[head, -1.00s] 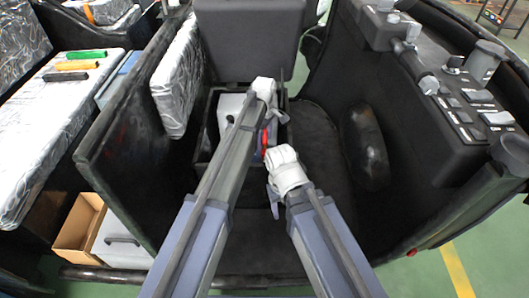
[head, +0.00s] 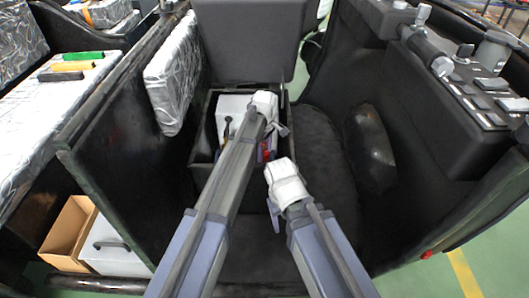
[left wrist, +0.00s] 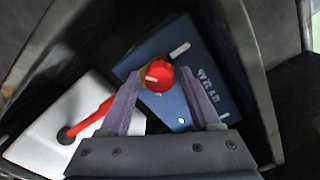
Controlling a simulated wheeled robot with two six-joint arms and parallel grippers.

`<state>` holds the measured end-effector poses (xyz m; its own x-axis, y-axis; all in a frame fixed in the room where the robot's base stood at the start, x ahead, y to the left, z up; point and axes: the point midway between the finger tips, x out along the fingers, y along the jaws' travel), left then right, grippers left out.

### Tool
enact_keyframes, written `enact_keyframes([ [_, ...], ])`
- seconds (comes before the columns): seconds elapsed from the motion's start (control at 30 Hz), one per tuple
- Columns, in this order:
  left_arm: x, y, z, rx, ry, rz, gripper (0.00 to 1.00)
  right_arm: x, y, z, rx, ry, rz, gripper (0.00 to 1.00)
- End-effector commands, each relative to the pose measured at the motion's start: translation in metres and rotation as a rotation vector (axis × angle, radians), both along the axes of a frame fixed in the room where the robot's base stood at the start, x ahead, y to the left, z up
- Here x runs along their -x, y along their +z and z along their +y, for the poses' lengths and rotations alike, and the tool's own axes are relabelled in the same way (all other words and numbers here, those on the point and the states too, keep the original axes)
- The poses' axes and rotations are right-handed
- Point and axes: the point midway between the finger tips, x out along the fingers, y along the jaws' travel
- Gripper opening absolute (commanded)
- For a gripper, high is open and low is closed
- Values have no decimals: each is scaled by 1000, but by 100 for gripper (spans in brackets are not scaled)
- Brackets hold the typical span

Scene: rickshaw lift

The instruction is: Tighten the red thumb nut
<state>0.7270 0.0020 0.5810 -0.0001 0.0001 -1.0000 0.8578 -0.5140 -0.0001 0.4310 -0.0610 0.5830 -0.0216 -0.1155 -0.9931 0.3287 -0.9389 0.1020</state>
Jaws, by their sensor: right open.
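The red thumb nut (left wrist: 158,77) shows in the left wrist view, with a small white mark on it and brass-coloured metal behind it. It is at a blue battery (left wrist: 205,90), which carries another white mark near the nut. My left gripper (left wrist: 160,84) has its two fingers on either side of the nut. I cannot tell whether they touch it. In the head view the left gripper (head: 268,138) reaches down into a black bin (head: 203,140), and the forearm hides much of it. My right gripper (head: 275,212) is open, lower in the picture and apart from the nut.
A white box (left wrist: 62,125) with a red lead or handle lies beside the battery. Dark bin walls close in around the left gripper. A black panel (head: 110,165) stands left and a black console (head: 440,110) right. The dark floor (head: 320,150) right of the bin looks clear.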

Motion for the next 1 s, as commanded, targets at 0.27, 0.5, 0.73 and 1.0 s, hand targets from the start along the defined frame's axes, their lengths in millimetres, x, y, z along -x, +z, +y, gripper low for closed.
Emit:
enact_keyframes([
  [0.27, 0, 0, 0, 0, 0, 0, 31, 0, 0, 0, 0, 0, 0, 60],
  [0.5, 0, 0, 0, 0, 0, 0, 4, 0, 0, 0, 0, 0, 0, 60],
  [0.73, 0, 0, 0, 0, -1, 0, 0, 0, 0, 0, 0, 0, 0, 60],
  [1.0, 0, 0, 0, 0, -63, 0, 0, 0, 0, 0, 0, 0, 0, 60],
])
